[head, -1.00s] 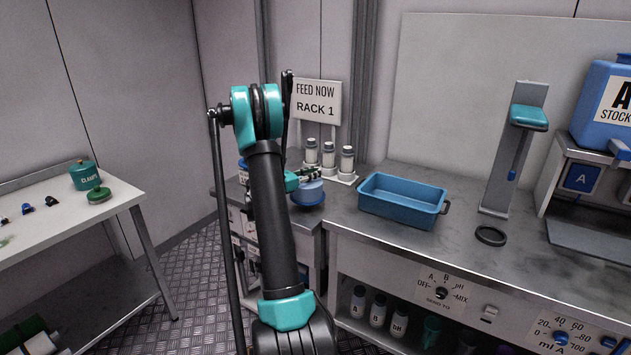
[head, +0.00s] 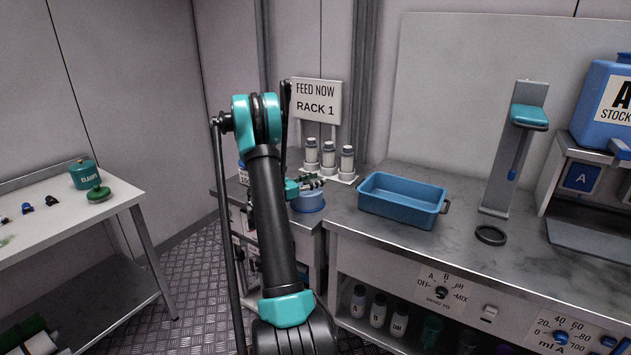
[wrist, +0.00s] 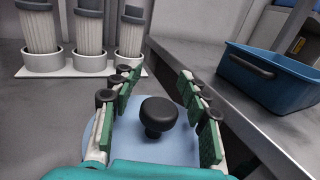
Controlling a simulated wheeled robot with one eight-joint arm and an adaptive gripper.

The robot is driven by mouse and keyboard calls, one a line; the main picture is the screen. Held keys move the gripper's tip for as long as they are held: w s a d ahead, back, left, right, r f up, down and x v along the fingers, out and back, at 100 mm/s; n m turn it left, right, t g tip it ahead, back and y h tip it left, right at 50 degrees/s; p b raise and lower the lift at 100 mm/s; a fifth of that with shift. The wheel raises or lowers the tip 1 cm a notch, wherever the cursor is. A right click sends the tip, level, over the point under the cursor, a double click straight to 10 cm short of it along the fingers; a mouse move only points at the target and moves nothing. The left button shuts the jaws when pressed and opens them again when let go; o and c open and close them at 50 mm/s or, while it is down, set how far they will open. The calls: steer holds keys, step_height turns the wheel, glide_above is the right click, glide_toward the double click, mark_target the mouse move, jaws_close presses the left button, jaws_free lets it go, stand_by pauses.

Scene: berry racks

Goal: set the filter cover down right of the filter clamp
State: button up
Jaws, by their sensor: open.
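The filter cover (wrist: 158,146) is a pale blue disc with a black knob (wrist: 158,113). In the head view the blue cover (head: 307,203) shows at the counter's right end, below my gripper (head: 306,185). In the wrist view my gripper (wrist: 160,76) is open, with its green-padded fingers on both sides of the knob and a gap on each side. The near part of the cover is hidden by my gripper.
Several white-bodied filters (wrist: 90,34) stand in a white rack (wrist: 80,68) behind the cover. A blue tray (head: 402,208) sits on the steel counter to the right. A gap (wrist: 222,110) separates the two counters. A tall stand (head: 505,170) rises farther right.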

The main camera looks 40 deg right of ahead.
steer(key=shift+a+r, duration=0.1)
steer(key=shift+a, duration=0.25)
steer(key=a, duration=1.1)
steer(key=shift+a, duration=0.15)
steer(key=s+a+f+m+t+y, duration=0.2)
steer(key=s+a+m+y, duration=0.7)
steer(key=s+a, duration=0.5)
steer(key=s+a+f+m+t+y, duration=0.2)
steer(key=s+a+f+m+y, duration=0.2)
steer(key=s+a+m+y, duration=0.5)
steer(key=s+a, duration=0.5)
steer(key=a, duration=0.4)
steer(key=shift+a+f, duration=0.2)
steer(key=shift+f, duration=0.2)
